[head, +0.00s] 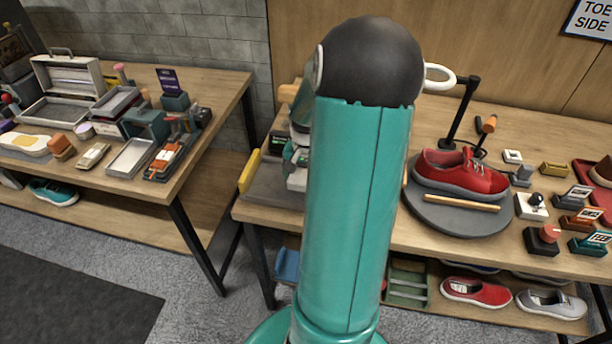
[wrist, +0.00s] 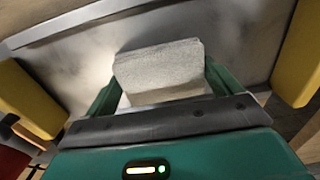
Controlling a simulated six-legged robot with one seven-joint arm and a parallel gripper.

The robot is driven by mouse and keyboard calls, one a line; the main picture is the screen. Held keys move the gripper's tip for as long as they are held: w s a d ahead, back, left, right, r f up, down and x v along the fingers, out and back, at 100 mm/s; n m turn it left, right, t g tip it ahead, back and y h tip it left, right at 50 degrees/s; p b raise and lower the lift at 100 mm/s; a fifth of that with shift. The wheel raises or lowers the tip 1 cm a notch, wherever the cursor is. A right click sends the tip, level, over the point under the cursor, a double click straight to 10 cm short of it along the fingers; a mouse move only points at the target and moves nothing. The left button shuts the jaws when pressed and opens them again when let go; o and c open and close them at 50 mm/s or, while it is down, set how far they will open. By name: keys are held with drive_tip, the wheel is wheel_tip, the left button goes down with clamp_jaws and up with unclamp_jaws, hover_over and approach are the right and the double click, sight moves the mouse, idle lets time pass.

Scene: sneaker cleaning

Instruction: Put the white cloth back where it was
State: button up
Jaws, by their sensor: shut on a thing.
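In the wrist view, my gripper (wrist: 160,90) is shut on the white cloth (wrist: 160,65), a pale, rough-textured, folded block between its green fingers. The cloth is over or close to a smooth light grey surface (wrist: 85,65). I cannot tell whether the cloth touches that surface. In the head view, my teal arm hides the cloth and most of the gripper area.
Yellow blocks stand at the left (wrist: 30,95) and right (wrist: 300,55) of the wrist view. In the head view, a yellow piece (head: 249,172) edges a grey tray (head: 268,188). A red sneaker (head: 460,173) rests on a round grey stand (head: 445,217) to the right.

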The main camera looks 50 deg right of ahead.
drive_tip(key=o, duration=0.6)
wheel_tip(320, 180, up, 12)
drive_tip(key=w+a+r+n+h, duration=0.1)
drive_tip(key=w+a+r+n, duration=0.15)
drive_tip(key=a, duration=0.25)
drive_tip(key=w+a+r+n, duration=0.1)
drive_tip(key=a+r, duration=0.2)
drive_tip(key=a, duration=0.3)
drive_tip(key=s+a+r+n+t, duration=0.1)
drive_tip(key=s+a+n+t, duration=0.1)
drive_tip(key=a, duration=0.6)
drive_tip(key=s+a+r+n+t, duration=0.1)
drive_tip(key=a+n, duration=0.3)
drive_tip(key=a, duration=0.4)
drive_tip(key=s+a+r+n+t+y, duration=0.1)
drive_tip(key=s+a+r+n+t, duration=0.1)
drive_tip(key=a, duration=0.7)
drive_tip(key=shift+s+r+n+t, duration=0.35)
drive_tip(key=shift+s+n, duration=0.3)
drive_tip(key=shift+n, duration=0.3)
